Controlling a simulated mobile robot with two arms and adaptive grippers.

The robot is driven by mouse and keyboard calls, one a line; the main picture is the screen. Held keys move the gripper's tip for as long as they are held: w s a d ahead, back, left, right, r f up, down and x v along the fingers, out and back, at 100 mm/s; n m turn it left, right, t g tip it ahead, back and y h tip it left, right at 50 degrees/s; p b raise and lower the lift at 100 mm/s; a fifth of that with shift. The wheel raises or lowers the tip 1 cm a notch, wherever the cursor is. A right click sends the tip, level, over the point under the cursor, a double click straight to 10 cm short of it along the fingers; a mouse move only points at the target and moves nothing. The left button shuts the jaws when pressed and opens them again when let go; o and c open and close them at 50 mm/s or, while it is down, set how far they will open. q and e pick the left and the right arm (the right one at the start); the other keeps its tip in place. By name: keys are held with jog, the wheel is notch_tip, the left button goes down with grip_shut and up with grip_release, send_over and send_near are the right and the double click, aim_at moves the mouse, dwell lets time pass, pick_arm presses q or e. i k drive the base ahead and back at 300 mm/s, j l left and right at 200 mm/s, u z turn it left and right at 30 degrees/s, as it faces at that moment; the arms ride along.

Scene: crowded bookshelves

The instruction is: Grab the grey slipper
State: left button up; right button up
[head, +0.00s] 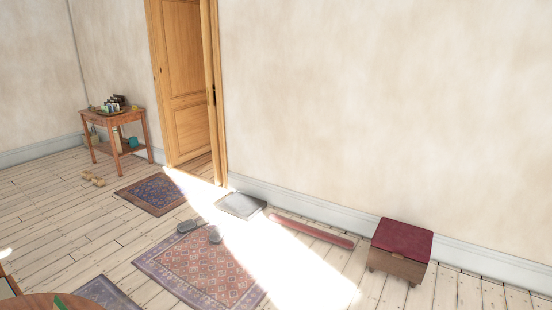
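A pair of grey slippers lies on the patterned red rug (180,265) on the floor, left of the picture's middle. The left grey slipper (187,226) lies at the rug's far edge. The right grey slipper (215,235) lies a little to its right, beside the bright sunlit patch. The two are apart from each other. Neither of my grippers shows in the head view, and nothing touches the slippers.
A wooden side table (113,118) with small items stands by the wall at left. Tan slippers (93,179), a dark rug (151,195), a grey mat (241,205), a long red object (312,231) and a red-topped stool (402,250) are on the floor. A round wooden tabletop (40,302) is at lower left.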

aim_at(184, 228)
jog(key=i+u, duration=0.15)
jog(key=i, duration=0.45)
jog(key=i+u, duration=0.2)
jog(key=i, duration=0.4)
jog(key=i+l+u, duration=0.15)
jog(key=i, duration=0.4)
jog(key=i+l+u, duration=0.15)
jog(key=i, duration=0.45)
jog(key=l, duration=0.1)
